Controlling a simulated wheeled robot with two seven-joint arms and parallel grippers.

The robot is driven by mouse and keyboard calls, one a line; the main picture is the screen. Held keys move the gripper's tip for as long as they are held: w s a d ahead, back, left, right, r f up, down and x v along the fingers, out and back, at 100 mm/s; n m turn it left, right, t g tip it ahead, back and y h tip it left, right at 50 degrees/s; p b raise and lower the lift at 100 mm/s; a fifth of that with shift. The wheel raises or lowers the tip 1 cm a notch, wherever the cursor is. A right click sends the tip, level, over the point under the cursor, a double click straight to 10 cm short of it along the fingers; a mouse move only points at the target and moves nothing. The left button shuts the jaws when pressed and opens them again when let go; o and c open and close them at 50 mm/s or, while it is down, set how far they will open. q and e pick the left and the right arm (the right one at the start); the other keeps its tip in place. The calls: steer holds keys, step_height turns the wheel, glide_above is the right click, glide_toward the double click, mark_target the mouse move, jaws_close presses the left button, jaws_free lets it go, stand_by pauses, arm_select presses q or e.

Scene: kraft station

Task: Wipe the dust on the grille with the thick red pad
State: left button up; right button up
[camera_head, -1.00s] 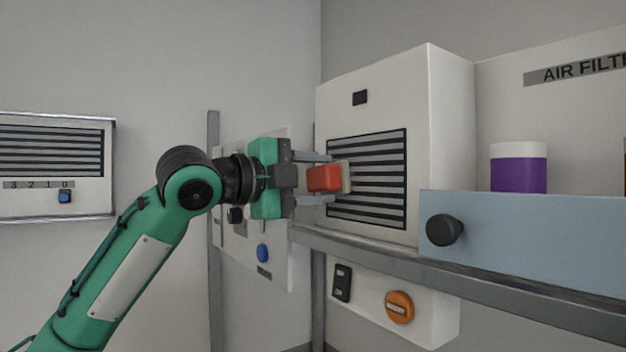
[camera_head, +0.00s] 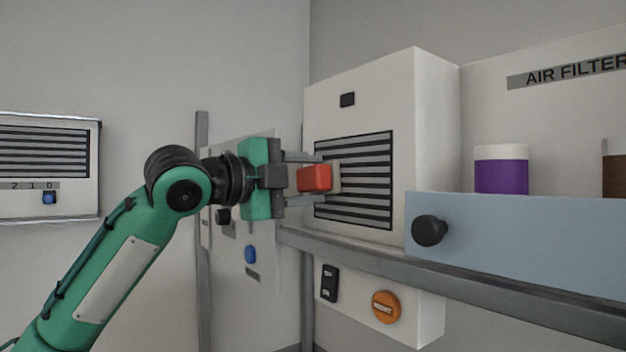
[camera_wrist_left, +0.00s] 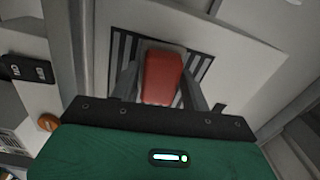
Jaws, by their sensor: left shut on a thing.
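The thick red pad (camera_head: 314,179) has a pale face on its far side. My left gripper (camera_head: 308,180) is shut on it, with a finger above and a finger below in the head view. The pad's pale face is at the left part of the striped grille (camera_head: 366,180) on the white box; I cannot tell whether it touches. The left wrist view shows the red pad (camera_wrist_left: 162,78) between the fingers, in front of the grille (camera_wrist_left: 125,47). No separate dust patch can be made out on the grille. My right gripper is not in view.
The white box stands on a grey shelf (camera_head: 480,278). A blue-grey panel with a black knob (camera_head: 429,230) is to its right, with a purple jar (camera_head: 501,172) behind. Below the shelf is an orange button (camera_head: 386,307). Another striped vent (camera_head: 45,150) hangs at left.

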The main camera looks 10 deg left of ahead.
arm_select(q)
steer(key=shift+w+a, duration=0.35)
steer(key=shift+w, duration=0.1)
steer(key=shift+v, duration=2.85)
steer(key=v, duration=0.3)
steer(key=shift+d, duration=0.1)
